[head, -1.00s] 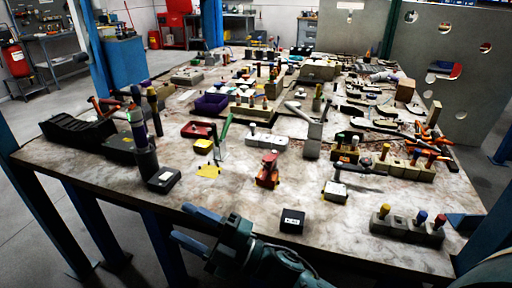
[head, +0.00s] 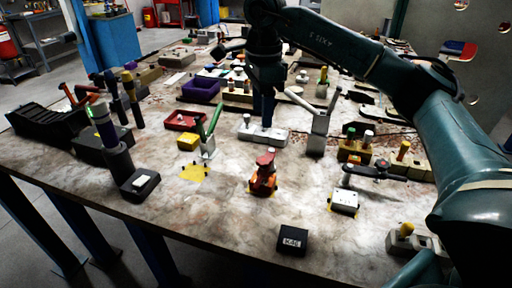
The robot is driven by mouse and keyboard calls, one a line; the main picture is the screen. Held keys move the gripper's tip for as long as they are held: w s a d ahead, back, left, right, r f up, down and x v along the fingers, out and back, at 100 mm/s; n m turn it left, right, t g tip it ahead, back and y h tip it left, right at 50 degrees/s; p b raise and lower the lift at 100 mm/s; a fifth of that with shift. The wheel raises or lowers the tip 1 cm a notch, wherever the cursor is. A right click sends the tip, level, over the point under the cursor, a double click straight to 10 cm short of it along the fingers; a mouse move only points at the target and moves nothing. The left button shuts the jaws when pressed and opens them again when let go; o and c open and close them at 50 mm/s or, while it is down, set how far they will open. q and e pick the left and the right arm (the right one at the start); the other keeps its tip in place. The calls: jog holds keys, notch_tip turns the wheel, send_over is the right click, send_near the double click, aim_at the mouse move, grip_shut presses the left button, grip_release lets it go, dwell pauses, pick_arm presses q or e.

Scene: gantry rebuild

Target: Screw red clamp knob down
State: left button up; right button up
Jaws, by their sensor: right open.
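The red clamp knob (head: 265,159) sits on top of a small red-orange clamp (head: 262,182) that stands upright on the table, near the middle of the head view. My right arm reaches in from the right, and its gripper (head: 267,117) points down behind the clamp in the picture. The right gripper is open, with dark blue fingers seen nearly edge-on, in front of or over a pale grey block (head: 248,133). It appears apart from the knob. Part of the block is hidden by the fingers. My left gripper is not in view.
A green-handled upright piece (head: 215,120) and a yellow patch (head: 195,172) are left of the clamp. A white-topped box (head: 344,201) is to the right, and a black labelled box (head: 293,240) is in front. The table between the clamp and front edge is mostly bare.

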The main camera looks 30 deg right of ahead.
aim_at(263, 160)
jog(key=f, duration=0.8)
jog(key=f+p, duration=0.1)
jog(key=f, duration=0.3)
jog(key=shift+d+f, duration=0.3)
jog(key=shift+f, duration=0.05)
jog(key=shift+c, duration=0.2)
